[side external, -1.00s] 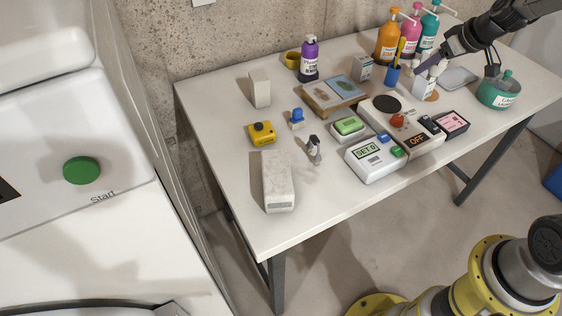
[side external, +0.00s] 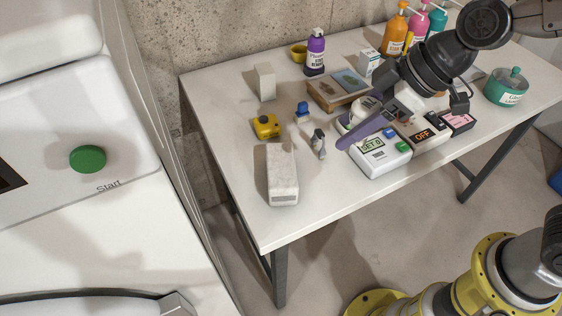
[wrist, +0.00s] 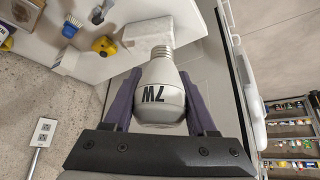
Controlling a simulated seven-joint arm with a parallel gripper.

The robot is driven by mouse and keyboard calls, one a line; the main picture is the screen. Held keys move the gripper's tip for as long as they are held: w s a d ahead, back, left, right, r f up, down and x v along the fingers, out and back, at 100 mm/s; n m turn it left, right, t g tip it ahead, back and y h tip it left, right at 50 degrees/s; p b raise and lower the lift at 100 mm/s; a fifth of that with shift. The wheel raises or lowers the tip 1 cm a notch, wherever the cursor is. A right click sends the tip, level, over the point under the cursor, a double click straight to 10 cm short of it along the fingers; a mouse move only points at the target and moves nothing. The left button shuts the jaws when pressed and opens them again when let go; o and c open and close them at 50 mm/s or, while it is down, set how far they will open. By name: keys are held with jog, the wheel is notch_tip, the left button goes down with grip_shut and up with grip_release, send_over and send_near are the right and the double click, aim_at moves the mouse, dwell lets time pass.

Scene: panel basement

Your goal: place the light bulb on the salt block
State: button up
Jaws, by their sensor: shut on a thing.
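In the wrist view the bulb's threaded base points away from my gripper, toward a pale speckled block (wrist: 148,36), which looks like the salt block. In the side view the salt block (side external: 282,172) lies near the table's front left part. There my gripper (side external: 355,128) is to the right of the block, above the devices, with the bulb (side external: 364,108) partly hidden by a finger. The bulb is apart from the block.
A small grey bottle-like item (side external: 318,143) stands just right of the block. A yellow device (side external: 265,126), a blue-topped item (side external: 302,112) and an upright pale box (side external: 265,82) are behind. A SET 0 device (side external: 378,153) lies below my gripper. The table's left front corner is clear.

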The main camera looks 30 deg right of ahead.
jog(key=shift+a+f, duration=0.1)
jog(key=shift+a, duration=0.3)
jog(key=w+a+f, duration=0.4)
jog(key=w+a, duration=0.1)
jog(key=w, duration=0.2)
send_over(274, 163)
notch_tip(274, 163, down, 6)
jog(key=shift+s+r, duration=0.1)
jog(key=shift+r, duration=0.15)
jog(key=shift+f, duration=1.65)
jog(key=shift+f, duration=0.15)
jog(key=o, duration=1.4)
